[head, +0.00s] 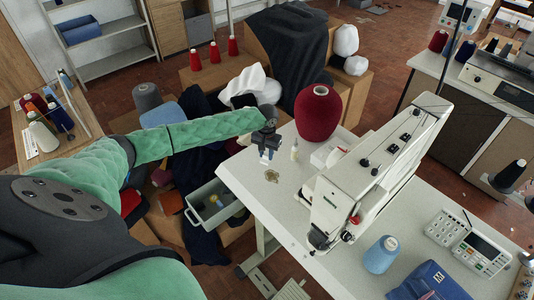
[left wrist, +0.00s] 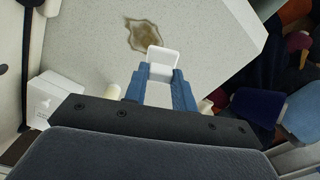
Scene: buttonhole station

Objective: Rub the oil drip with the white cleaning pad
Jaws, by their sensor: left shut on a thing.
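The oil drip (head: 271,176) is a brown stain on the light tabletop (head: 262,203), near its left edge. It also shows in the left wrist view (left wrist: 143,35), just beyond my fingertips. My left gripper (head: 266,156) is above the table corner, a little behind the stain. In the left wrist view its blue fingers (left wrist: 160,80) are shut on the white cleaning pad (left wrist: 163,57). The pad's end overlaps the stain's near edge in that view; I cannot tell whether it touches the table. My right gripper is not in view.
A white sewing machine (head: 376,165) stands right of the stain. A dark red thread cone (head: 318,112), a small bottle (head: 294,152) and a white box (head: 327,152) are behind it. A blue cone (head: 381,254) stands in front. A grey-green bin (head: 213,205) sits below the table's left edge.

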